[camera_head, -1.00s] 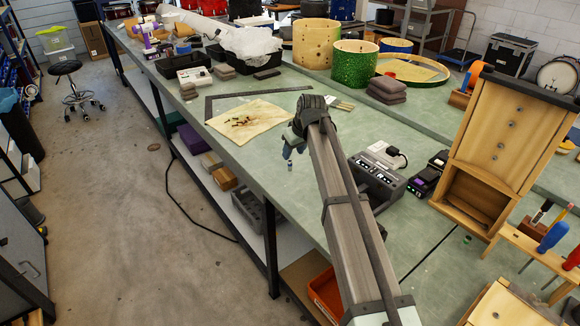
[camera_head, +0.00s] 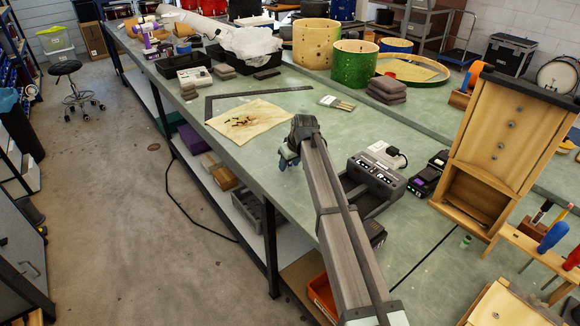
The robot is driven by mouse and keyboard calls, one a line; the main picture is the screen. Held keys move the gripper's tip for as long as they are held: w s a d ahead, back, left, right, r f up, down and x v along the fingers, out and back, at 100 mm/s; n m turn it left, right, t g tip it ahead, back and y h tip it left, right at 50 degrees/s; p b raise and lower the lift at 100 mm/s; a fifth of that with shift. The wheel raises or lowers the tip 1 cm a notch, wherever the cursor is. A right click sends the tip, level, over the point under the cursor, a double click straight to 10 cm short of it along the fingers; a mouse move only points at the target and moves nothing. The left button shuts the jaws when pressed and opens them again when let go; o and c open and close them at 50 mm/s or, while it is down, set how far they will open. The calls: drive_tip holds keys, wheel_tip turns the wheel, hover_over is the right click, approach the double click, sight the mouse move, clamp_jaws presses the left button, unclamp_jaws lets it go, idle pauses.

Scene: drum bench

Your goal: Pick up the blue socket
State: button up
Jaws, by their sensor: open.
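My gripper (camera_head: 283,163) is low over the bench at the end of my arm, close to the bench's front edge, with its pale blue-grey fingers pointing down. It is open. I cannot make out the blue socket for certain; the gripper and arm cover the spot where a small bluish piece showed earlier. Whether it is between the fingers or beside them cannot be told.
The green bench top (camera_head: 232,148) has a tan cloth (camera_head: 248,120) with small dark bits to the left. A grey device (camera_head: 376,178), a black charger (camera_head: 426,175) and a wooden stand (camera_head: 510,135) are to the right.

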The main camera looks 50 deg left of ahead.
drive_tip(key=shift+c, duration=0.2)
clamp_jaws()
idle(0.3)
